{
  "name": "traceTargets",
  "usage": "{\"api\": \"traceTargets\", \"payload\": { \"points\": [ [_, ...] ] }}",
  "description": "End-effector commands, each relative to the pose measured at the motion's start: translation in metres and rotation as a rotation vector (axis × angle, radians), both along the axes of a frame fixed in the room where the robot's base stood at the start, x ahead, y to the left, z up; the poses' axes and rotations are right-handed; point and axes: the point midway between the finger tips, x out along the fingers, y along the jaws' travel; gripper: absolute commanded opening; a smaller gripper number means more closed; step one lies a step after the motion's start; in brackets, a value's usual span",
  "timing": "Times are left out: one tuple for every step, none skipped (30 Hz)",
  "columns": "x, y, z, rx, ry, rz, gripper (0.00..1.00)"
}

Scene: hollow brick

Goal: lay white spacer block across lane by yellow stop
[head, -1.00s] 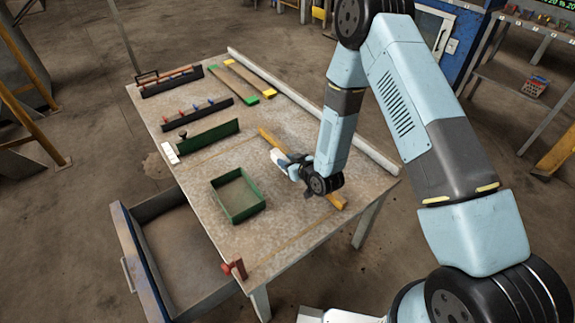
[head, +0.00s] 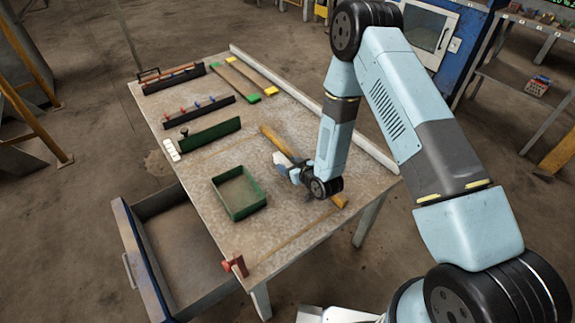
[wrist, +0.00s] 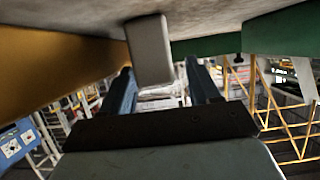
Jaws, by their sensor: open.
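The white spacer block (wrist: 149,48) shows in the wrist view against the tabletop, between my finger lines and nearer the left finger. In the head view a pale piece (head: 282,158), apparently the block, shows just beyond my gripper (head: 284,170). My gripper is open, low over the table, beside a long yellow bar (head: 272,138). That bar fills the left of the wrist view (wrist: 50,62). My wrist partly hides the bar. Whether the fingers touch the block cannot be told. I cannot tell which yellow piece is the stop.
A green tray (head: 241,214) stands left of my gripper. A green rail (head: 212,134) with white pieces (head: 171,150) lies beyond it. Planks with green and yellow ends (head: 262,82) lie at the back. A red clamp (head: 235,266) sits at the front edge, above an open drawer (head: 128,262).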

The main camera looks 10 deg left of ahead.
Motion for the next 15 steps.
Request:
{"api": "traceTargets", "payload": {
  "points": [
    [0.000, 0.000, 0.000, 0.000, 0.000, 0.000, 0.61],
    [0.000, 0.000, 0.000, 0.000, 0.000, 0.000, 0.61],
    [0.000, 0.000, 0.000, 0.000, 0.000, 0.000, 0.61],
    [0.000, 0.000, 0.000, 0.000, 0.000, 0.001, 0.61],
    [0.000, 0.000, 0.001, 0.000, 0.000, 0.001, 0.61],
    [0.000, 0.000, 0.002, 0.000, 0.000, 0.001, 0.61],
    [-0.001, 0.000, 0.002, 0.000, 0.000, 0.001, 0.61],
    [-0.002, -0.002, 0.003, -0.001, 0.001, 0.001, 0.61],
    [-0.005, -0.004, 0.004, -0.001, 0.002, 0.001, 0.61],
    [-0.007, -0.007, 0.005, -0.001, 0.002, 0.001, 0.61],
    [-0.009, -0.009, 0.007, -0.001, 0.001, 0.001, 0.61],
    [-0.013, -0.014, 0.009, -0.001, 0.001, 0.001, 0.61],
    [-0.016, -0.017, 0.011, -0.001, 0.002, 0.001, 0.61],
    [-0.019, -0.021, 0.013, -0.001, 0.002, 0.001, 0.61],
    [-0.024, -0.027, 0.016, -0.001, 0.002, 0.001, 0.61]
  ]
}}
